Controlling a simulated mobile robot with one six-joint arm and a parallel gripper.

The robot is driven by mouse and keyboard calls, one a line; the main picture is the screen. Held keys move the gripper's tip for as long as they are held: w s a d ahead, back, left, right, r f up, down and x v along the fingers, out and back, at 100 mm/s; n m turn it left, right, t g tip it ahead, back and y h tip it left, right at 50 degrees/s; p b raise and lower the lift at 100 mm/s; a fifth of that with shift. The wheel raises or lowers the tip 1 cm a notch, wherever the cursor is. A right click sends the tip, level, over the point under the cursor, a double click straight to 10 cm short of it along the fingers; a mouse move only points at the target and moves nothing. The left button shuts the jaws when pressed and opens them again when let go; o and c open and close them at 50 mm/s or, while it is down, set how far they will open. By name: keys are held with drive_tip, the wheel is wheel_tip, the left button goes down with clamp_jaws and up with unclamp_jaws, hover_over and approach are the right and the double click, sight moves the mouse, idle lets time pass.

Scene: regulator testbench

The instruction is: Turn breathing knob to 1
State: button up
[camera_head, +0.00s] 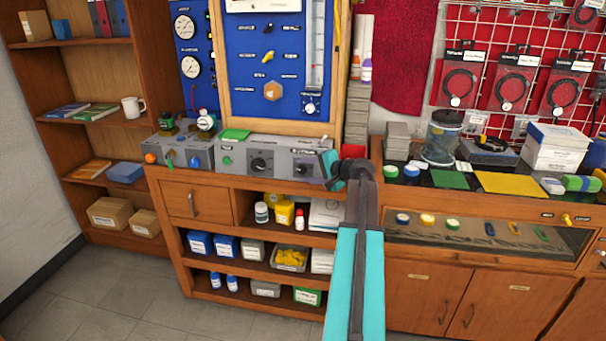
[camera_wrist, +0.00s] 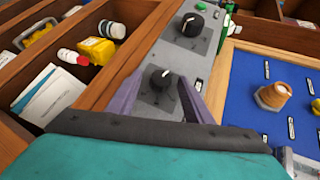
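A small black knob (camera_wrist: 160,78) with a white pointer mark sits on a dark square plate on a grey control box. It also shows in the head view (camera_head: 302,168), near the box's right end. In the wrist view its pointer faces up and right. My gripper (camera_wrist: 160,87) is open, with one purple finger on each side of this knob; I cannot tell whether they touch it. In the head view my gripper (camera_head: 326,164) is at the right end of the box. The lettering is too small to read, so I cannot confirm which knob is the breathing one.
A larger black knob (camera_wrist: 192,25) sits farther along the same grey box (camera_head: 240,148). A blue panel (camera_head: 285,60) with several fittings, including an orange hexagonal one (camera_head: 272,90), stands behind it. Open shelves (camera_head: 240,257) with bottles and boxes lie below.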

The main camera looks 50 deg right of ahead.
drive_tip(key=shift+a, duration=0.1)
drive_tip(key=shift+s, duration=0.15)
drive_tip(key=b+v, duration=0.1)
drive_tip(key=v, duration=1.2)
drive_tip(key=shift+s+r, duration=0.15)
idle(0.4)
